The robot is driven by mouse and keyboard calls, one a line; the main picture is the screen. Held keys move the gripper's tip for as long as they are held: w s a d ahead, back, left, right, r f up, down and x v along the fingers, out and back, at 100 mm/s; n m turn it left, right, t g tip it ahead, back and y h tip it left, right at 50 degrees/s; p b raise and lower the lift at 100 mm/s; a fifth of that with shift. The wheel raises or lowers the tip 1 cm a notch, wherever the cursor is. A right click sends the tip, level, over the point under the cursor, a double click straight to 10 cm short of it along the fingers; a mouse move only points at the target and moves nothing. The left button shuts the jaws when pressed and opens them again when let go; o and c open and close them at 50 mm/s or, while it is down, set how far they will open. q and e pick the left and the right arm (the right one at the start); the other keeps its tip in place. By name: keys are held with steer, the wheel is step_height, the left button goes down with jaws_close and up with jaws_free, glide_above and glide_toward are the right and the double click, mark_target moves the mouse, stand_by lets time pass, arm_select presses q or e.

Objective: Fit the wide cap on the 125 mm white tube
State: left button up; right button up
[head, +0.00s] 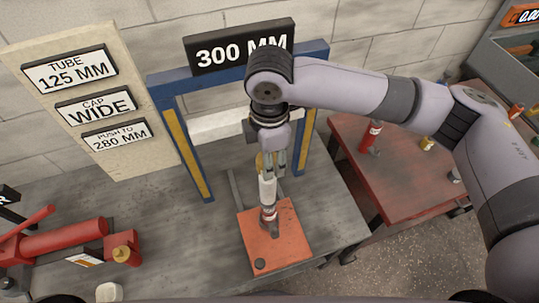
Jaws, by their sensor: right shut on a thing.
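The white tube (267,188) stands about upright on a dark and red foot (268,216), which rests on the orange plate (290,240). My right gripper (270,165) points down right above the tube's top. It is shut on a small gold piece (260,162), which looks like the cap and is partly hidden by the fingers. I cannot tell whether the gold piece touches the tube. My left gripper is not in view.
A blue frame (164,92) with yellow strips, a white crossbar (217,125) and a "300 MM" sign (240,47) stands close behind. A red tool (65,240) lies left. A red table (400,185) with small items is right. A board (140,100) reads 125 MM, wide, 280 MM.

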steer(key=shift+f+b, duration=0.55)
steer(key=shift+f, duration=1.45)
steer(key=o, duration=1.3)
steer(key=shift+r, duration=0.1)
step_height(320, 180, up, 12)
steer(key=shift+f, duration=0.1)
